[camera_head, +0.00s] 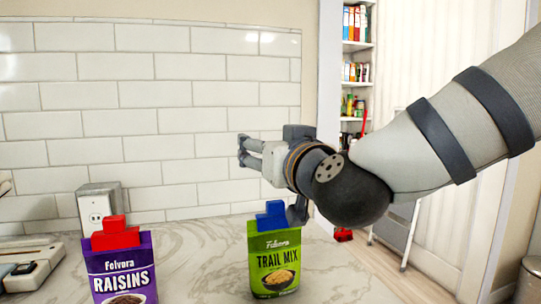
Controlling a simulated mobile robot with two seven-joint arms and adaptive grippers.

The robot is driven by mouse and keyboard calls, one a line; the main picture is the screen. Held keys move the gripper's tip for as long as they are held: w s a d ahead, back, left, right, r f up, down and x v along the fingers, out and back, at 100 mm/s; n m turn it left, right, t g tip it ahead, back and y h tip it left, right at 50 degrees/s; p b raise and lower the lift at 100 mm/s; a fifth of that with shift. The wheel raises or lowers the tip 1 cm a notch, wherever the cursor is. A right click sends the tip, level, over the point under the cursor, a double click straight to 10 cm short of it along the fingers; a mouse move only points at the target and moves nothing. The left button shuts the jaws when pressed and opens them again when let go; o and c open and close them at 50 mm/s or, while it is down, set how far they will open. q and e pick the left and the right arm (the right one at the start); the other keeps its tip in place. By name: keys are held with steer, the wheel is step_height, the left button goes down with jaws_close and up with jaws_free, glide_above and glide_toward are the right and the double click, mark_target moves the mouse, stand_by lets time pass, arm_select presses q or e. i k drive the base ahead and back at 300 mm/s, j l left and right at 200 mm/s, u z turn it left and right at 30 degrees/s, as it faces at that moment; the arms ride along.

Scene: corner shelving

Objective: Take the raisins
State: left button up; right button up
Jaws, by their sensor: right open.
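The raisins (122,272) are a purple carton with a red cap, upright on the counter at the lower left. The carton's bottom is cut off by the picture's edge. My right gripper (243,150) comes in from the right, above and behind the trail mix carton, with its fingers pointing left. It is open and holds nothing; it is well to the right of and higher than the raisins. My left gripper is out of view.
A green trail mix carton (275,262) with a blue cap stands on the marble counter (200,265), below my right gripper. A grey outlet box (98,206) stands by the tiled wall. A grey-white device (32,268) lies at far left. Counter between the cartons is clear.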

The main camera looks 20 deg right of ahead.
mark_target(127, 276)
steer(key=k+l, duration=0.1)
steer(key=k, duration=0.9)
